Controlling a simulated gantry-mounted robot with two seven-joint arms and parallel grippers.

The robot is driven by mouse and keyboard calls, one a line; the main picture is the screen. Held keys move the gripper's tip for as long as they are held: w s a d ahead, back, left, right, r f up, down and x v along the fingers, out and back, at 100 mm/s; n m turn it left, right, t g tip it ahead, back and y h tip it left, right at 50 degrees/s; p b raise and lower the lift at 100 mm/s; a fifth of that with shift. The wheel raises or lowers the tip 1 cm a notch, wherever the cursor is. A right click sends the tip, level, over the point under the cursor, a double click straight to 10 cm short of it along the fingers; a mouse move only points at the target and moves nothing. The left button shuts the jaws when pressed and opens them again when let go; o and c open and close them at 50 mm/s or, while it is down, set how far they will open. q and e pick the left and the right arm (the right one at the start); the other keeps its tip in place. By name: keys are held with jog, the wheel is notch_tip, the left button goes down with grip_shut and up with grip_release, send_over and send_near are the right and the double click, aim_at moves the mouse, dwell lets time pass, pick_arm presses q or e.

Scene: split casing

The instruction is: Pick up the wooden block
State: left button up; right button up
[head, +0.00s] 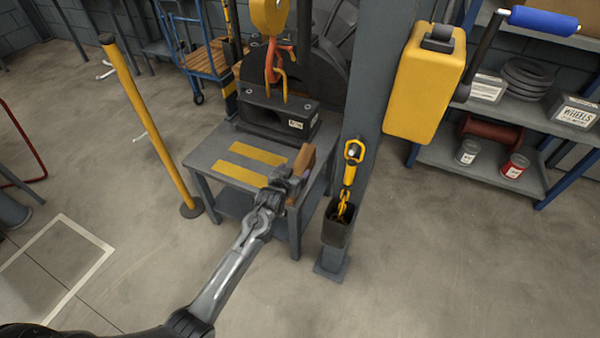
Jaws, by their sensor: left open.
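The wooden block (305,158) is brown and sits at the right front edge of the grey table (208,158). I cannot tell whether the fingers touch the block. My right gripper is out of view.
A dark casing (272,113) stands at the table's back under an orange hook (278,65). A grey pillar with a yellow hoist box (425,82) and a chain bucket (338,226) stands close on the right. A yellow post (150,125) stands left. The front floor is clear.

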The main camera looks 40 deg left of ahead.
aim_at(299, 166)
pick_arm(q)
jog(key=shift+f+b+x, duration=0.15)
jog(key=shift+b+x, duration=0.8)
jog(key=shift+x, duration=0.1)
jog(key=shift+f+b+x, duration=0.15)
jog(key=shift+b+x, duration=0.75)
jog(key=shift+x, duration=0.2)
jog(key=shift+w+a+f+b, duration=0.1)
jog(key=shift+w+a+b, duration=0.15)
jog(key=shift+w, duration=0.25)
jog(key=shift+d, duration=0.1)
jog(key=shift+s, duration=0.1)
jog(key=shift+c, duration=0.8)
jog(key=c, duration=1)
jog(key=shift+c, duration=0.8)
